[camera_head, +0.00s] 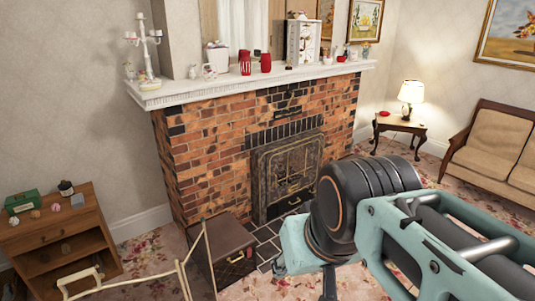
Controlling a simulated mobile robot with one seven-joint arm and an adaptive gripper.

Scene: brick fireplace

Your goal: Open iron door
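The iron door (287,168) is a dark, ornate panel set in the front of the brick fireplace, near the middle of the head view. It looks shut, flush in its frame. A small handle or latch shows low on it, too small to make out clearly. My arm, teal with a dark round joint, reaches in from the lower right and hides part of the area right of the door and the floor before it. My gripper's fingers do not show; the arm's end runs out of the bottom of the picture.
A brown chest (220,255) stands on the floor left of the door, with a thin light-coloured frame (180,270) before it. A wooden cabinet (60,245) is at far left. The mantel (185,92) holds ornaments. A lamp table (400,127) and sofa (490,150) are right.

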